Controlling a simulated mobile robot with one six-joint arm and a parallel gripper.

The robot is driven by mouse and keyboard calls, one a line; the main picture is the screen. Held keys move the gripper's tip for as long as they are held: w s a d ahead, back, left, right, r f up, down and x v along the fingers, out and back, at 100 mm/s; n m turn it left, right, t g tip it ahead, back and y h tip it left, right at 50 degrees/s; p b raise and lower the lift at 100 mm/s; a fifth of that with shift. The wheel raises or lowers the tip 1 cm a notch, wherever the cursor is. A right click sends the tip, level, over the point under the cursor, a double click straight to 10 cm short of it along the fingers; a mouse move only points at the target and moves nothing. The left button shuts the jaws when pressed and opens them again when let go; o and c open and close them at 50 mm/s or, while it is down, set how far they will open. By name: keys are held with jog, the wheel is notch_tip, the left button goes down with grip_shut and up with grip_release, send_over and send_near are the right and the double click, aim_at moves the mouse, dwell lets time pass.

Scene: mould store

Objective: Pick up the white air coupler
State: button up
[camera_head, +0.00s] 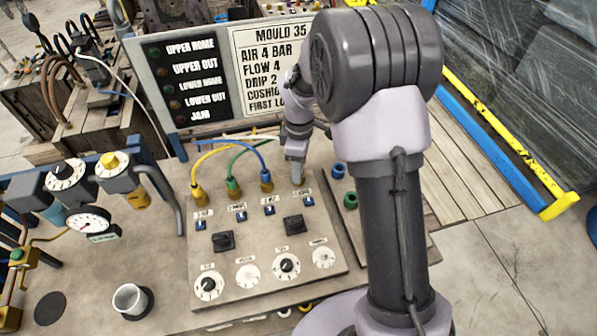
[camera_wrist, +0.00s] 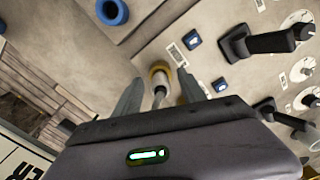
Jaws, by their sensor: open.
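The white air coupler (camera_wrist: 160,90) shows in the wrist view as a pale stem on a brass collar (camera_wrist: 159,70), between my two fingers. My gripper (camera_wrist: 162,78) is open, with one finger on each side of the coupler; I cannot tell whether either finger touches it. In the head view my gripper (camera_head: 296,168) is at the right end of the row of couplers on the panel. It hides most of the white coupler there. A pale hose (camera_head: 240,137) runs behind the row towards my gripper.
Yellow (camera_head: 197,190), green (camera_head: 233,186) and blue (camera_head: 266,180) hose couplers stand in a row left of my gripper. The panel (camera_head: 262,272) carries knobs and switches. A sign board (camera_head: 225,75) stands close behind. Blue (camera_head: 338,170) and green (camera_head: 350,201) rings lie to the right.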

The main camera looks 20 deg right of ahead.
jog(key=shift+r, duration=0.15)
grip_shut()
